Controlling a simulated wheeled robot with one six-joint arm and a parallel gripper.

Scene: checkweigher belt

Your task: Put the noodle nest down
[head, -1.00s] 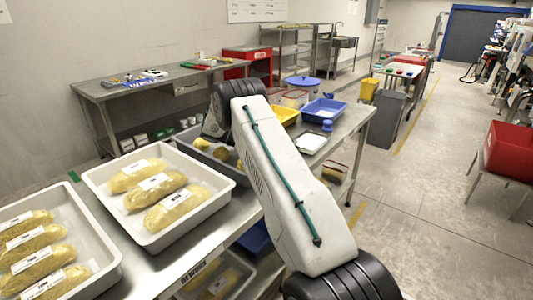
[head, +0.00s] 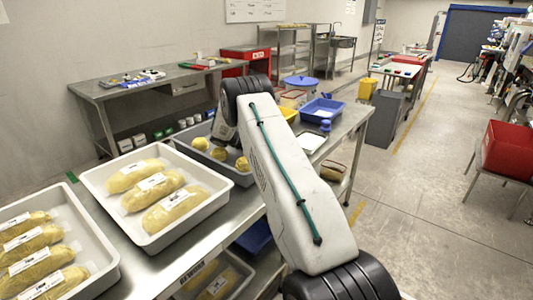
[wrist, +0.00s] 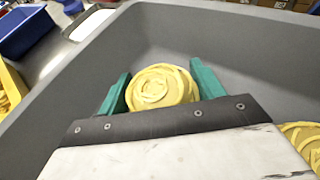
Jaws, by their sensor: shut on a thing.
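The noodle nest (wrist: 161,90) is a round yellow coil in the wrist view. It sits between the two green fingers of my gripper (wrist: 160,84), which is shut on it. The nest and fingers are over the inside of a deep grey tray (wrist: 225,35). I cannot tell whether the nest touches the tray floor. Another yellow nest (wrist: 303,138) shows at the right edge. In the head view my arm hides the gripper and the held nest. Several yellow nests (head: 219,154) lie in the grey tray (head: 180,143) there.
A white tray of packed noodles (head: 150,235) stands nearer on the steel table, with another (head: 95,292) at the left. A blue bin (head: 322,110) and a white scale-like plate (head: 308,143) stand beyond the grey tray. Its walls are close around my gripper.

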